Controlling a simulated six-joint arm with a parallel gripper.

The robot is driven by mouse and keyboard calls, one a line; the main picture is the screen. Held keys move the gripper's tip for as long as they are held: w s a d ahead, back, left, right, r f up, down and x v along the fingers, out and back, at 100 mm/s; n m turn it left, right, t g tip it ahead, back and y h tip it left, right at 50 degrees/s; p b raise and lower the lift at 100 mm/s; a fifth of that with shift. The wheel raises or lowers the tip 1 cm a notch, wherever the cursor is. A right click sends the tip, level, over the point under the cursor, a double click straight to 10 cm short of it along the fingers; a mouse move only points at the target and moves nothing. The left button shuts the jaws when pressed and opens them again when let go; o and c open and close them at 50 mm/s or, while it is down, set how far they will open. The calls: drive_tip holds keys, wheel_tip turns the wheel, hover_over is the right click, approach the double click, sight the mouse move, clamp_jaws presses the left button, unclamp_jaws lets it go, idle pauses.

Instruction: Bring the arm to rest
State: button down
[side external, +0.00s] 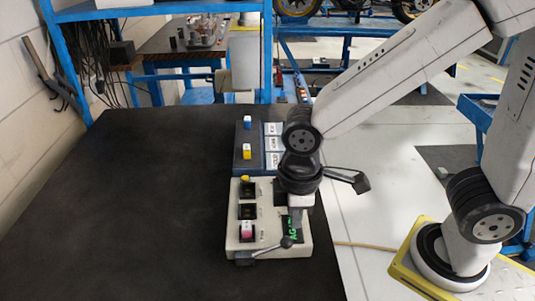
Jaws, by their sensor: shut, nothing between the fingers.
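My gripper (295,229) points down over the right side of a cream control box (242,218) on the black table. It is shut and holds nothing. It hides part of the box's right side, and I cannot tell whether it touches the box.
A dark blue panel (238,160) with blue and yellow switches and white labels stands behind the box. The black tabletop (120,215) is clear on the left. A blue rack (72,60) and a white wall are farther back.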

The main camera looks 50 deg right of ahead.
drive_tip(key=shift+r, duration=0.35)
drive_tip(key=shift+d, duration=0.1)
drive_tip(key=w+d+m, duration=0.1)
drive_tip(key=d, duration=0.1)
drive_tip(key=d+f+m, duration=0.1)
drive_tip(key=d, duration=0.1)
drive_tip(key=w+d+f+m+t, duration=0.1)
drive_tip(key=m, duration=0.1)
drive_tip(key=shift+w+d+f, duration=0.25)
drive_tip(key=shift+w+d, duration=0.1)
drive_tip(key=shift+d, duration=0.05)
drive_tip(key=w+d+f+m+t, duration=0.1)
drive_tip(key=d+f+m, duration=0.1)
drive_tip(key=d+m, duration=0.3)
drive_tip(key=d, duration=0.3)
drive_tip(key=shift+d+f+t, duration=0.15)
drive_tip(key=shift+f+t, duration=0.15)
